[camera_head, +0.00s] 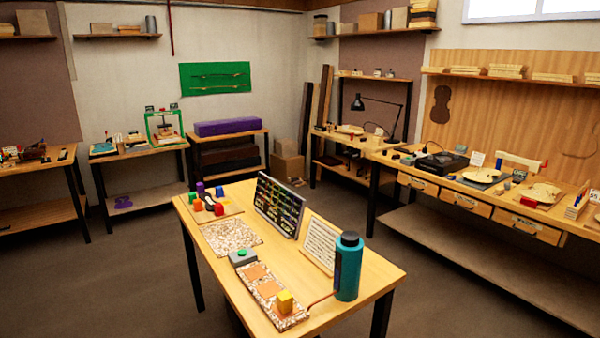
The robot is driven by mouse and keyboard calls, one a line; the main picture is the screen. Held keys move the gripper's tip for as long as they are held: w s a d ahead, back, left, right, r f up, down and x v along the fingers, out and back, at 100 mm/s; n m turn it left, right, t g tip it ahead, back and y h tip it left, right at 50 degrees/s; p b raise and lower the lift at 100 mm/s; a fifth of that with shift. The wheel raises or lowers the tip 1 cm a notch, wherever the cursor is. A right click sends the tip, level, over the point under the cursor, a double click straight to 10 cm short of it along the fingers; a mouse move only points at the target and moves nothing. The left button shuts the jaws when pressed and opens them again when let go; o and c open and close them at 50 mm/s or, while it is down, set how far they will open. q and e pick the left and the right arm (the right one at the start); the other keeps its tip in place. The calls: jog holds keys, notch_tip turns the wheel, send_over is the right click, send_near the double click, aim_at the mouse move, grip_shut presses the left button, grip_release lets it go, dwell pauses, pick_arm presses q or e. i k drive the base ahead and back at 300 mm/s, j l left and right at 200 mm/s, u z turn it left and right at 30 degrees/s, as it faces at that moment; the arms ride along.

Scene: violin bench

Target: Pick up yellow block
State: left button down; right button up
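A yellow block (285,301) sits on the near end of a long speckled tray (247,282) on the wooden table in the middle of the room. Two flat orange squares (268,289) lie on the same tray behind it. On the far left of the table, a group of coloured blocks stands on a wooden board (230,210), including a purple block (200,187), a red block (219,209) and an orange one (198,205). Neither of my grippers shows in this view.
A teal bottle (347,268) stands close to the right of the yellow block. A white sheet on a stand (321,244) and a dark panel (278,206) stand along the far edge. A green button box (242,257) and speckled mat (231,236) lie left. Workbenches line the walls.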

aim_at(284, 299)
jog(key=i+j+u, duration=0.2)
jog(key=j+u, duration=0.2)
jog(key=i+j+u, duration=0.5)
jog(key=u, duration=0.25)
jog(key=i+j+u, duration=0.1)
jog(key=i+u, duration=0.3)
jog(key=i+z, duration=0.65)
jog(key=i+j+z, duration=0.15)
jog(key=i+z, duration=0.2)
jog(key=i+l+z, duration=0.15)
jog(key=z, duration=0.3)
jog(key=i+z, duration=0.35)
jog(key=z, duration=0.15)
jog(key=i+z, duration=0.3)
jog(key=z, duration=0.15)
